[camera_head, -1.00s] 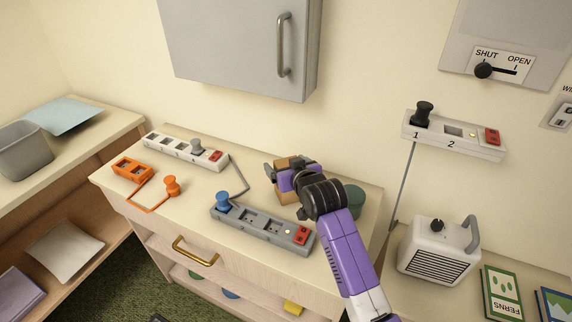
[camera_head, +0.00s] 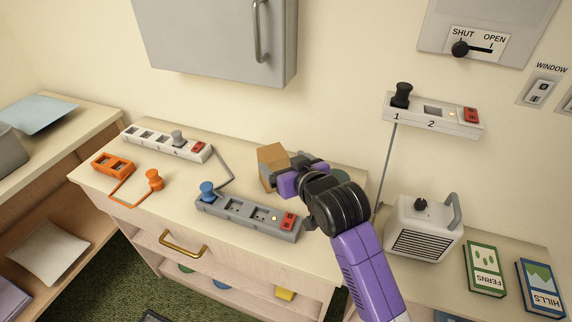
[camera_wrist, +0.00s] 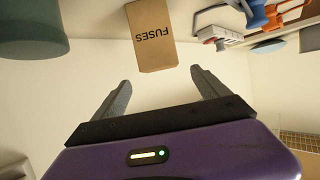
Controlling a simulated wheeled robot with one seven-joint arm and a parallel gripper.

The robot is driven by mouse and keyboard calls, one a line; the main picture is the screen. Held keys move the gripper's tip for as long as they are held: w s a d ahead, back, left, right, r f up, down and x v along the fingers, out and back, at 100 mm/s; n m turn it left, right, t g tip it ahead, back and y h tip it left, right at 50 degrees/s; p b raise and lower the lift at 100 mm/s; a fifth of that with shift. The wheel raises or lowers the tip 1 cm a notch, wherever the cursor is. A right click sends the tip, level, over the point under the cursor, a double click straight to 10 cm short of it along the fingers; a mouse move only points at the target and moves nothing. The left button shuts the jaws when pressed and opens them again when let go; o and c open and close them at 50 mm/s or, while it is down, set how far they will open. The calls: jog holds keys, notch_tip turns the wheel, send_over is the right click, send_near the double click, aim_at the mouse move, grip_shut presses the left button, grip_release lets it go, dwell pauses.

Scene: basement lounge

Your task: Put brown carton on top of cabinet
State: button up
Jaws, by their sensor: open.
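The brown carton (camera_head: 269,162) stands on the wooden drawer unit's top near the wall. In the wrist view the carton (camera_wrist: 150,36) shows the word FUSES, upside down, beyond the fingertips. My gripper (camera_head: 293,170) is just right of the carton and partly covers its lower right side in the head view. In the wrist view my gripper (camera_wrist: 160,82) has its two grey fingers spread, with nothing between them. A grey cabinet (camera_head: 205,40) with a bar handle hangs on the wall above; its door looks shut and its top is out of view.
A grey power strip (camera_head: 240,218) with a blue plug lies in front of the carton. A white strip (camera_head: 160,144) and an orange socket block (camera_head: 113,163) lie left. A green round container (camera_head: 340,176) stands behind my gripper. A white heater (camera_head: 424,228) stands right.

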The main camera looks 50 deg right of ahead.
jog(key=shift+n+y, duration=0.6)
jog(key=shift+n, duration=0.1)
jog(key=s+a+f, duration=0.2)
jog(key=s+a, duration=0.1)
jog(key=s+a+f, duration=0.3)
jog(key=shift+a, duration=0.1)
jog(key=shift+n+t+y, duration=0.6)
jog(key=shift+n+y, duration=0.1)
jog(key=s+a+f, duration=0.1)
jog(key=s+a, duration=0.1)
jog(key=s+a+f, duration=0.1)
jog(key=s+a, duration=0.1)
jog(key=s, duration=0.1)
jog(key=s+a, duration=0.2)
jog(key=shift+s+a+f, duration=0.15)
jog(key=shift+s+f, duration=0.2)
jog(key=shift+f, duration=0.05)
jog(key=s+a+r+n+y, duration=0.1)
jog(key=s+a, duration=0.3)
jog(key=s, duration=0.5)
jog(key=s+a+r+n+t+y, duration=0.1)
jog(key=s+a+r+y, duration=0.1)
jog(key=s, duration=0.7)
jog(key=shift+a+r, duration=0.8)
jog(key=shift+a, duration=0.4)
